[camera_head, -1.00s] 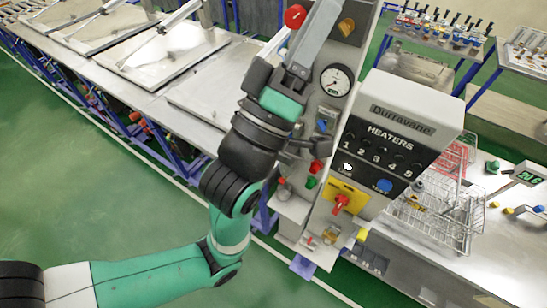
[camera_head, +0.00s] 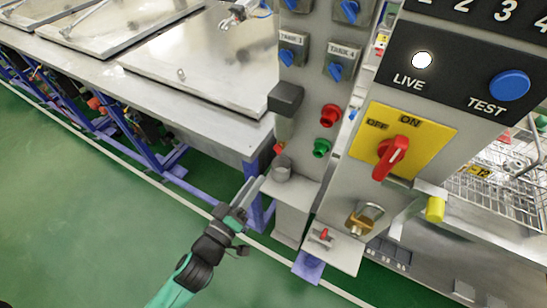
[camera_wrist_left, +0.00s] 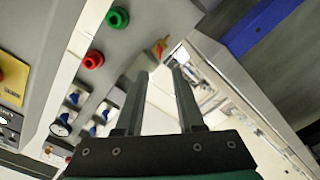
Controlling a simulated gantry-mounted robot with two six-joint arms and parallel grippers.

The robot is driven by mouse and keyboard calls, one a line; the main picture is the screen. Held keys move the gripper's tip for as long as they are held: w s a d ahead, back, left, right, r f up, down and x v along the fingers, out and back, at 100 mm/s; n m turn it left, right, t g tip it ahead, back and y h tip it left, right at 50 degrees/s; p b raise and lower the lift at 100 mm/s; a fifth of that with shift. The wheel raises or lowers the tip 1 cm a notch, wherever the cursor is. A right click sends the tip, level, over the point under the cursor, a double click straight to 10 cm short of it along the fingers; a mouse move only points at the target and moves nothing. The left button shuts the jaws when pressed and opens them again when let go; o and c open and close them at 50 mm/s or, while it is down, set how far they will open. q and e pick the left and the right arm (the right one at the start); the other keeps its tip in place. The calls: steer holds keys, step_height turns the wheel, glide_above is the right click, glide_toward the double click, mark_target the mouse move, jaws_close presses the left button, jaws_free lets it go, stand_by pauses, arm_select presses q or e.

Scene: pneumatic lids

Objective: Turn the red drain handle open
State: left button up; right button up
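A small red handle (camera_head: 279,148) sits at the left edge of the grey control column, just above a grey cylinder. In the left wrist view, a red-orange handle (camera_wrist_left: 158,47) with a brass-coloured part shows just beyond the fingertips. Another small red handle (camera_head: 324,234) is on the box at the column's foot. No label shows which is the drain handle. My left gripper (camera_head: 252,186) is below and left of the upper handle, apart from it. In the left wrist view the left gripper (camera_wrist_left: 159,74) is open, with nothing between its fingers. My right gripper is not in view.
A red button (camera_head: 331,115) and a green button (camera_head: 321,148) stick out from the column. A red switch (camera_head: 391,157) on a yellow plate and a padlock (camera_head: 364,217) are to the right. The steel bench (camera_head: 190,115) ends left of the column. Green floor is free below.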

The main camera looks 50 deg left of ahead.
mark_target(276, 151)
arm_select(q)
steer(key=p+x, duration=0.1)
steer(key=x, duration=1)
steer(key=shift+w+a, duration=0.1)
steer(key=shift+w, duration=0.1)
jaws_close()
